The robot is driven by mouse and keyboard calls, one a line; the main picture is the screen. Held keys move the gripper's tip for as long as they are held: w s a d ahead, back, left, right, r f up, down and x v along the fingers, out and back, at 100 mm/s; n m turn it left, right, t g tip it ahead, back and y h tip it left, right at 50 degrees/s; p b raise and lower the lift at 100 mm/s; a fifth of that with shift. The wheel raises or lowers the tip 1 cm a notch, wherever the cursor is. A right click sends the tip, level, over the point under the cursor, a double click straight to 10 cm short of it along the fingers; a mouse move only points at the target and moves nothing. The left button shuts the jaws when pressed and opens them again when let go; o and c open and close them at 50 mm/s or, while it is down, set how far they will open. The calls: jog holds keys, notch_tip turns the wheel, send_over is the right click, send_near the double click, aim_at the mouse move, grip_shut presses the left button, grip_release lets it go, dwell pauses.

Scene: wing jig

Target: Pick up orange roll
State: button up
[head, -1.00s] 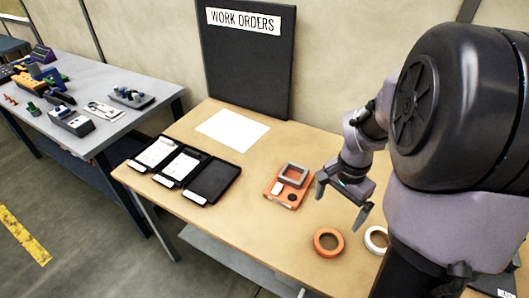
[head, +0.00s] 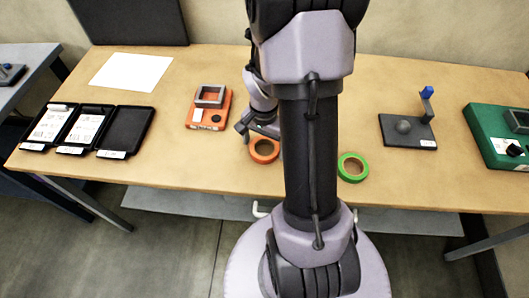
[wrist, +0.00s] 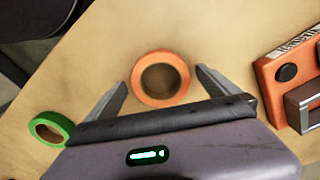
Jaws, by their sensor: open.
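The orange roll (head: 264,150) lies flat on the wooden table near its front edge, partly behind my arm in the head view. In the wrist view the orange roll (wrist: 160,78) shows whole, with its round hole facing up. My gripper (wrist: 162,85) is open and empty. Its two fingers stand on either side of the roll in that view, apart from it. In the head view my gripper is just above and behind the roll, mostly hidden by my arm.
A green roll (head: 353,167) lies to the right. An orange device (head: 208,108) stands to the left. Black trays (head: 127,130) and a white sheet (head: 131,72) lie further left. A dark stand (head: 408,131) and a green case (head: 490,130) are at right.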

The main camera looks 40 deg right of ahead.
jog(key=shift+f, duration=0.6)
jog(key=shift+r, duration=0.15)
jog(key=shift+c, duration=0.4)
jog(key=c, duration=1.4)
jog(key=shift+r, duration=0.1)
